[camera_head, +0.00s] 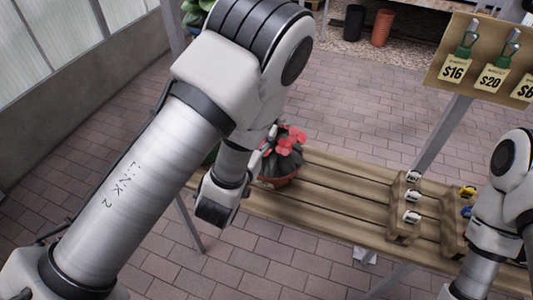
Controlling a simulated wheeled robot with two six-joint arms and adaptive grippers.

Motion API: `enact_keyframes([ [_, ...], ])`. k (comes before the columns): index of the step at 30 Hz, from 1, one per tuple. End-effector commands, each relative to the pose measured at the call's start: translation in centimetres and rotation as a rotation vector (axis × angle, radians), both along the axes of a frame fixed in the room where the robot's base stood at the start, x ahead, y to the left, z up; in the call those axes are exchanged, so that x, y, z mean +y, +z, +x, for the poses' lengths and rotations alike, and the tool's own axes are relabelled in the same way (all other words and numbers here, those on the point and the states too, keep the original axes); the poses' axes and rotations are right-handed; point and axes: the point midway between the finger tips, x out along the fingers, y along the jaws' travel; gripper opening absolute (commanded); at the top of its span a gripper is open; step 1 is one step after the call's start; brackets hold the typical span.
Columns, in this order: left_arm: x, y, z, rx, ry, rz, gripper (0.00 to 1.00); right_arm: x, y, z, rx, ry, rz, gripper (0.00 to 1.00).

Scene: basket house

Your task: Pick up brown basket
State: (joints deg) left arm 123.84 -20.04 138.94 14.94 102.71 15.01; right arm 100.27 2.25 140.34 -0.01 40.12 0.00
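I see no brown basket in the head view. My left arm crosses the picture from the lower left and hides part of the wooden bench. Its wrist end is beside a potted plant with red flowers (288,141). A small part that seems to be my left gripper (266,143) shows at the plant's left edge; whether it is open or shut cannot be told, and nothing held is visible. My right arm is at the right edge, and its gripper is not in view.
The slatted wooden bench (345,197) carries the plant and narrow wooden racks (402,228) with small items. A price board (487,60) hangs at the upper right. Two pots, black (353,22) and terracotta (382,28), stand behind. The brick floor (365,95) is clear.

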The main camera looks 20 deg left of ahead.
Motion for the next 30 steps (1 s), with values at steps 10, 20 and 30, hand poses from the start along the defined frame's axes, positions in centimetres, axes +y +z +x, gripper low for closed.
enact_keyframes([
  [10, -0.4, 1.0, 4.1, -0.015, -0.002, -0.001, 0.46, 0.0, 1.2, 0.0, 0.001, -0.001, 0.0, 0.4],
  [20, -0.8, 0.7, 8.0, -0.012, -0.002, 0.003, 0.46, 0.0, 2.1, 0.0, 0.001, -0.001, 0.0, 0.4],
  [30, -0.8, 0.6, 8.0, -0.012, -0.002, 0.002, 0.0, 0.0, 2.0, 0.0, 0.001, -0.001, 0.0, 0.4],
])
